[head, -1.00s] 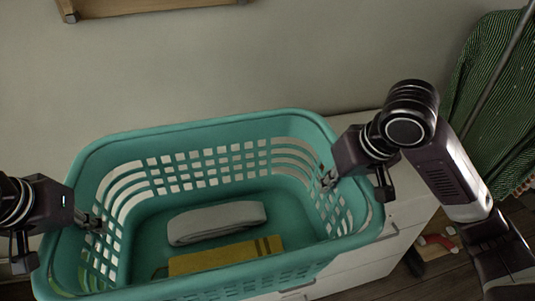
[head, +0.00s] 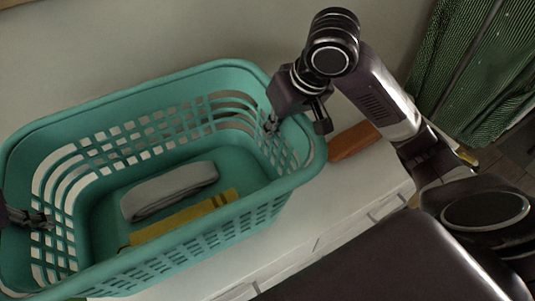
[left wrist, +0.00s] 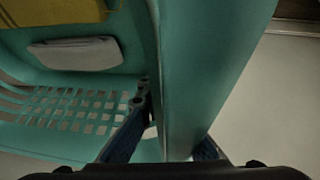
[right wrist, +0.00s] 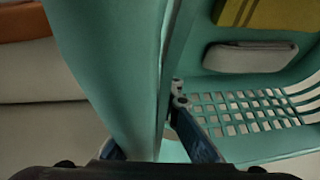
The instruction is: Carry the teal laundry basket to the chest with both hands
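The teal laundry basket (head: 165,102) hangs level between my two grippers, over the white top of the chest (head: 345,195). Whether its base touches the chest is hidden. A grey folded cloth (head: 170,190) and a yellow cloth (head: 185,218) lie inside it. My left gripper (head: 38,219) is shut on the basket's left end wall; in the left wrist view (left wrist: 150,115) the fingers straddle that wall. My right gripper (head: 273,122) is shut on the right end wall, with one finger inside, also in the right wrist view (right wrist: 175,110). The outer fingertips are hidden.
An orange-brown object (head: 353,140) lies on the chest top just right of the basket. A green striped curtain-like cloth (head: 480,70) hangs at the right. The pale wall (head: 200,35) is behind the basket. Chest drawers (head: 390,207) face the front.

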